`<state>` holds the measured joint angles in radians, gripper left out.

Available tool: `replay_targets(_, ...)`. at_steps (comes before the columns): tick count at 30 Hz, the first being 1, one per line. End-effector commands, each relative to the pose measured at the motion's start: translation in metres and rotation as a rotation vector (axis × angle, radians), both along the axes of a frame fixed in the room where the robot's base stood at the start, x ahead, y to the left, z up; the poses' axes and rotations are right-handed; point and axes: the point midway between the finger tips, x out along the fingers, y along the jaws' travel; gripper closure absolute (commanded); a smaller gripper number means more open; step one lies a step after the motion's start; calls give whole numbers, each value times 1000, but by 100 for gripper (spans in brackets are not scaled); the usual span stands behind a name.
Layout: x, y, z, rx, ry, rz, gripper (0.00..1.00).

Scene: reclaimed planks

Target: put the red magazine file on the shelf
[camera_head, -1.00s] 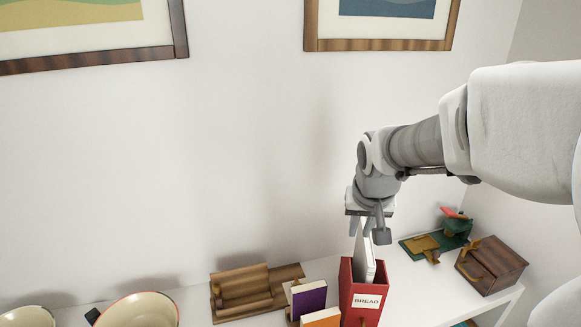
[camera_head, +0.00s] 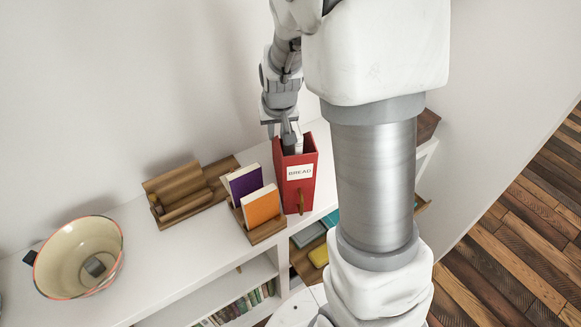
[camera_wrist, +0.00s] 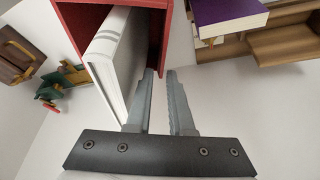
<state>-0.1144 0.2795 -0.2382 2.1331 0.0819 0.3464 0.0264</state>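The red magazine file (camera_head: 308,165), labelled BREAD, stands upright on the white shelf unit's top, near its front edge. It is open at the top and a white book (camera_head: 298,140) stands inside it. In the wrist view the red file (camera_wrist: 85,22) and the white book (camera_wrist: 118,60) are at upper left. My gripper (camera_head: 289,142) points down at the file's open top. In the wrist view my gripper's fingertips (camera_wrist: 161,74) are close together with the file's side wall between them, one finger inside next to the book and one outside. The contact itself is partly hidden.
Left of the file stands a wooden holder (camera_head: 267,232) with a purple book (camera_head: 242,181) and an orange book (camera_head: 261,207). Beyond are a wooden rack (camera_head: 180,190) and a cream bowl (camera_head: 70,245). The shelf (camera_head: 250,280) below holds small books. My arm hides the right side.

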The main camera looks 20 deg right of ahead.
Motion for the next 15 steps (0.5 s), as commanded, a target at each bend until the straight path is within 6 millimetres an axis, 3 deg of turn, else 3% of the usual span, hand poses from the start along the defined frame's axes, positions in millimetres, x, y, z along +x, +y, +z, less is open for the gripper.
replay_targets(4,7,-1,-18,-1,2,0,80)
replay_targets(13,9,-2,-21,0,-1,0,80)
replay_targets(15,9,-2,-21,0,-1,0,91)
